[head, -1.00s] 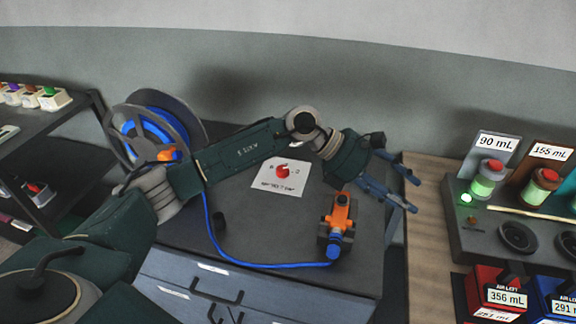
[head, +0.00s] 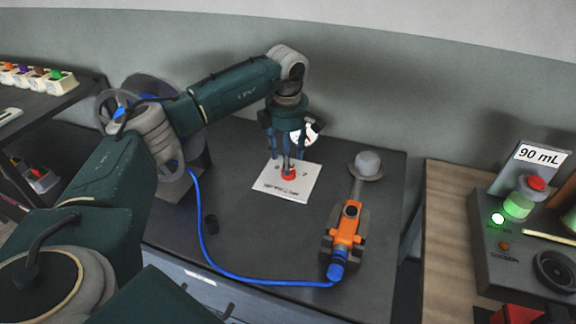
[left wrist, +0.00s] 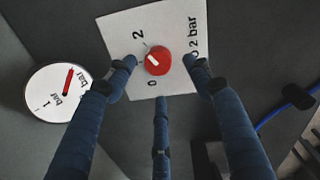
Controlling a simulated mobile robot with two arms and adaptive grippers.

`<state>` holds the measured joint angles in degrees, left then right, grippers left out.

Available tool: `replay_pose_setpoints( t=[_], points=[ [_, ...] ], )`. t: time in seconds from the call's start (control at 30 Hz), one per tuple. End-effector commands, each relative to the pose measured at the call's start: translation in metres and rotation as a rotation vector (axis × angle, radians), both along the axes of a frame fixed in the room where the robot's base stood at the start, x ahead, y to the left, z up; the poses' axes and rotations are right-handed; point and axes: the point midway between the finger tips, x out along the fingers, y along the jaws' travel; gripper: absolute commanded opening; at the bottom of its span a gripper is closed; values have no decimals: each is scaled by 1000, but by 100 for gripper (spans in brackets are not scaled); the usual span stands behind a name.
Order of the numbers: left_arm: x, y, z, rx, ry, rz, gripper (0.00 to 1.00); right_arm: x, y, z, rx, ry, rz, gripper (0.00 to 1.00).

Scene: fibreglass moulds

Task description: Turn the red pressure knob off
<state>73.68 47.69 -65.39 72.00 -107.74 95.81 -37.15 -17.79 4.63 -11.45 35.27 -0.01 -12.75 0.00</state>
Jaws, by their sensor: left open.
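The red pressure knob (head: 288,174) sits on a white plate (head: 302,192) on the dark cabinet top. In the left wrist view the knob (left wrist: 157,60) has a white pointer mark, and "2", "0" and "0 2 bar" are printed on the plate. My left gripper (head: 287,165) points down over the knob. In the left wrist view its blue fingers (left wrist: 160,72) are spread open on both sides of the knob, with a third finger below it. I cannot tell whether they touch it. A round gauge (left wrist: 60,92) with a red needle stands beside the plate. My right gripper is out of view.
An orange spray tool (head: 347,235) with a grey cup lies to the right, joined to a blue hose (head: 240,262) from the hose reel. A wooden bench (head: 445,240) with a dispenser stands further right. A shelf stands at the left.

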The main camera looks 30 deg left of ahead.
Motion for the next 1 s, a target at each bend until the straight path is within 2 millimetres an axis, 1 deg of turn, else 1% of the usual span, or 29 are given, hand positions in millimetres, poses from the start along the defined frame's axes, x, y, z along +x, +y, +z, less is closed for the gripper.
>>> replay_pose_setpoints(
  t=[0.03, 0.1, 0.2, 0.3, 0.4, 0.63, 0.67, 0.7, 0.87, 1.0],
  points=[
    [0, 0, -9, 0, 4, -1, 52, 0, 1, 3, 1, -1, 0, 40],
    [0, 0, -21, -1, 3, -1, 52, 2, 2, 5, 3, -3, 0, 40],
    [2, 1, -33, -2, 1, -1, 52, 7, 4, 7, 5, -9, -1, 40],
    [2, 1, -41, -1, 0, -1, 52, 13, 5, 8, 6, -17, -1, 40],
    [3, 1, -44, -2, -1, -2, 52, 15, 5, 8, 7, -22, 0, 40],
    [3, 1, -45, -2, -2, -1, 52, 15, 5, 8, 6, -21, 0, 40],
    [3, 1, -45, -2, -2, -1, 48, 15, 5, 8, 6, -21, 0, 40],
    [3, 1, -45, -2, -2, -1, 40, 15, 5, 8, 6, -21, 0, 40],
    [3, 1, -45, -2, -1, -1, 8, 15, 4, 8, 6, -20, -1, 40],
    [3, 1, -45, -1, 0, 0, 7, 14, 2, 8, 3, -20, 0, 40]
  ],
)
